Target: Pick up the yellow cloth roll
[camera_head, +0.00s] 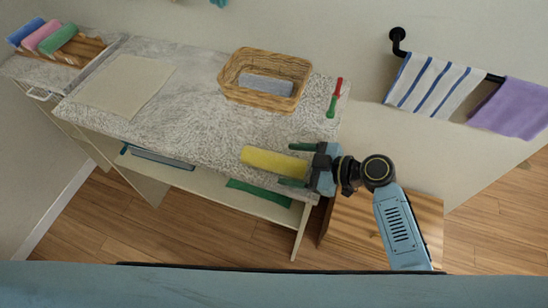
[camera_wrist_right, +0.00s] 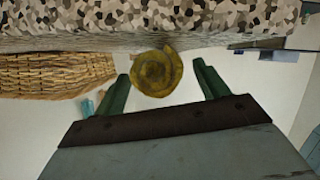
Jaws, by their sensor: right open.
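The yellow cloth roll (camera_head: 272,162) lies on the speckled countertop (camera_head: 190,105) near its front right edge. My right gripper (camera_head: 298,164) is at the roll's right end, with its fingers open on either side of that end. In the right wrist view the roll's round spiral end (camera_wrist_right: 157,74) sits between the two green fingers of my right gripper (camera_wrist_right: 158,85). A gap shows on each side, wider on the right. My left gripper is not in view.
A wicker basket (camera_head: 228,88) holding a grey cloth stands behind the roll. A red and green tool (camera_head: 334,98) lies to its right. A beige mat (camera_head: 122,86) lies left on the counter. Rolled towels (camera_head: 42,37) sit in a wooden rack far left. Towels hang on a wall bar (camera_head: 398,44).

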